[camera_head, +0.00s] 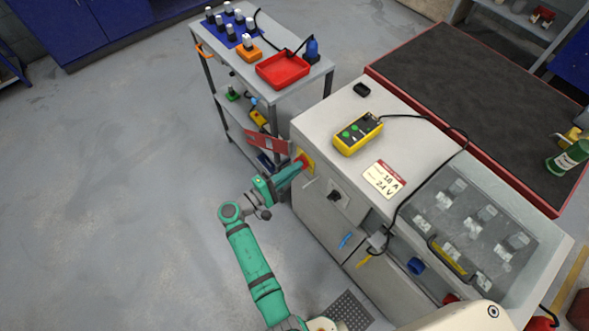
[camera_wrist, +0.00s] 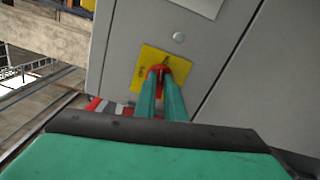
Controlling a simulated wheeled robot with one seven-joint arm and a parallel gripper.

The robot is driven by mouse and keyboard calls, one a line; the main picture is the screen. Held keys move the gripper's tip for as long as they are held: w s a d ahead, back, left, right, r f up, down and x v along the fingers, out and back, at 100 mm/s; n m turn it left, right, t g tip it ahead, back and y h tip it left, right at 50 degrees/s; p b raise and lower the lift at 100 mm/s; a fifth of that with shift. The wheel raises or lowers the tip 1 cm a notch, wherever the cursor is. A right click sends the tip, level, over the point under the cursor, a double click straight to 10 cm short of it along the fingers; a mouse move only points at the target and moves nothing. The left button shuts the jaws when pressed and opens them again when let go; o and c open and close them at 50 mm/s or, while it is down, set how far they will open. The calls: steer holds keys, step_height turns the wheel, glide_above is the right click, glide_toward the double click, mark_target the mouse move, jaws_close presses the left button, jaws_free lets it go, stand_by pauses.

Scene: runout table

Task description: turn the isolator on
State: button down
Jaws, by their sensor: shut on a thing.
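The isolator is a red rotary handle on a yellow plate (camera_wrist: 145,67), set in the grey cabinet's front panel. In the head view the yellow plate (camera_head: 308,161) shows at the cabinet's left end, partly hidden by my gripper. My gripper (camera_wrist: 161,78) is shut on the red handle (camera_wrist: 159,69), its two green fingers on either side. In the head view my gripper (camera_head: 298,167) reaches the plate from the left. The handle's exact angle is hard to tell, as the fingers cover most of it.
The grey cabinet (camera_head: 330,112) carries a yellow control box (camera_head: 357,134) with a cable, a label card (camera_head: 384,179) and a clear-lidded bath (camera_head: 470,225). A trolley (camera_head: 318,70) with a red tray (camera_head: 283,69) stands close behind my gripper. The floor at left is clear.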

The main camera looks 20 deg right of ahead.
steer(key=shift+s+f+m, duration=0.1)
steer(key=shift+s+m, duration=0.05)
steer(key=shift+m, duration=0.95)
steer(key=c, duration=1.8)
jaws_free()
steer(key=shift+c, duration=0.2)
steer(key=v, duration=1)
steer(key=shift+a, duration=0.4)
steer(key=shift+s, duration=0.1)
